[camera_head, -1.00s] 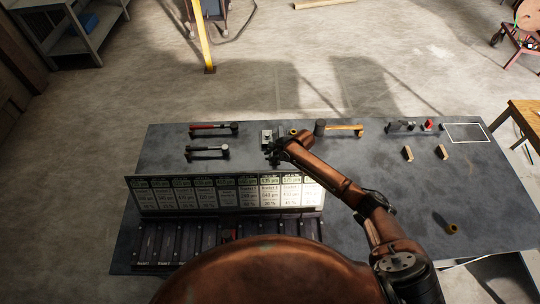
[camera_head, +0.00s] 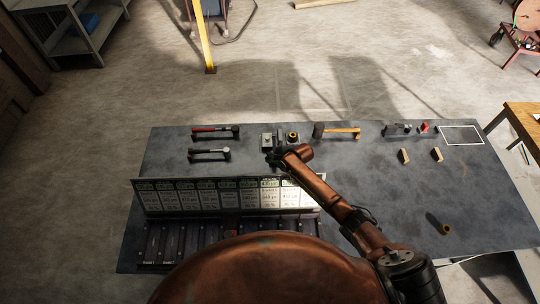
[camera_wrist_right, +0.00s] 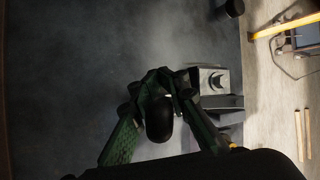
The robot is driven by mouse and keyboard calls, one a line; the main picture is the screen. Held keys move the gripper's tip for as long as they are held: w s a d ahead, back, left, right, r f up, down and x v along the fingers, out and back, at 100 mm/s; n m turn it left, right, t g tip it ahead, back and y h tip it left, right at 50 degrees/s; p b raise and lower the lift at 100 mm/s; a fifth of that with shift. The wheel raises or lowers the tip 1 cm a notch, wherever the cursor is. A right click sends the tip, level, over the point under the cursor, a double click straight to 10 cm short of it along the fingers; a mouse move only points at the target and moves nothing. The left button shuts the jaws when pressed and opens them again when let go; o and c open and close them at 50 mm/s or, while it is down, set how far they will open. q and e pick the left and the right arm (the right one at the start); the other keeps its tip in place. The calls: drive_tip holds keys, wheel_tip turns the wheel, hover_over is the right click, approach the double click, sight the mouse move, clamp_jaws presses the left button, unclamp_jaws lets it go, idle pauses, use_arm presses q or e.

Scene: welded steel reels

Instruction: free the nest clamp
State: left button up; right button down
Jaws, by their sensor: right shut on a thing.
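The nest clamp appears as a grey metal block (camera_head: 267,141) with dark parts beside it, on the far half of the workbench. In the right wrist view the block (camera_wrist_right: 212,81) has a round bolt-like top and stands beyond the fingers. My right gripper (camera_head: 274,154) is on the near side of the block. In the right wrist view its green-edged fingers (camera_wrist_right: 165,96) close around a dark rounded knob (camera_wrist_right: 160,122), perhaps the clamp's handle. The fingers and wrist hide how the knob joins the clamp. My left gripper is out of view.
A dark ring with a yellow centre (camera_head: 292,136) stands right of the block. A label rack (camera_head: 230,196) stands nearer.

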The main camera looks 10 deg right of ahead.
sight(275, 158)
drive_tip(key=shift+s, duration=0.1)
drive_tip(key=c, duration=1.8)
unclamp_jaws()
drive_tip(key=shift+f, duration=0.1)
drive_tip(key=v, duration=1.2)
